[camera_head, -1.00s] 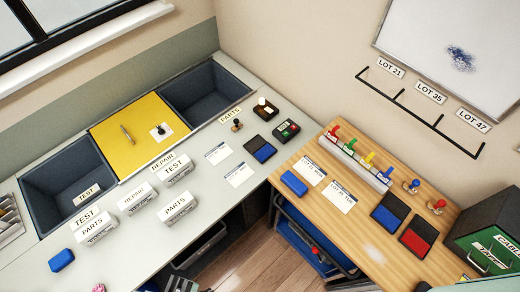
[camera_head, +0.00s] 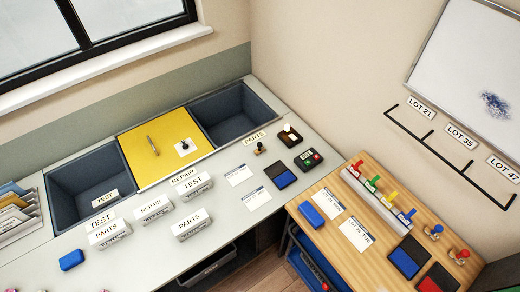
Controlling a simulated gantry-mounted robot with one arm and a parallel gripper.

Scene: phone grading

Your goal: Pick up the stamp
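Several stamps are in view. On the grey counter, a small dark stamp with a round knob (camera_head: 260,149) stands beside the PARTS label. A stamp-like item with a white top (camera_head: 289,128) sits on a dark base behind it. A blue-knobbed stamp (camera_head: 434,232) and a red-knobbed stamp (camera_head: 459,256) stand to the right of the rack. Which stamp is meant, I cannot tell. My gripper is not in view.
Open ink pads, blue (camera_head: 285,180) on the counter and blue (camera_head: 405,262) on the table, lie near the stamps. A black device (camera_head: 308,159) stands on the counter. White label blocks (camera_head: 192,226), dark bins (camera_head: 90,190) and a yellow panel (camera_head: 140,158) are left. A wall rail (camera_head: 445,150) is right.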

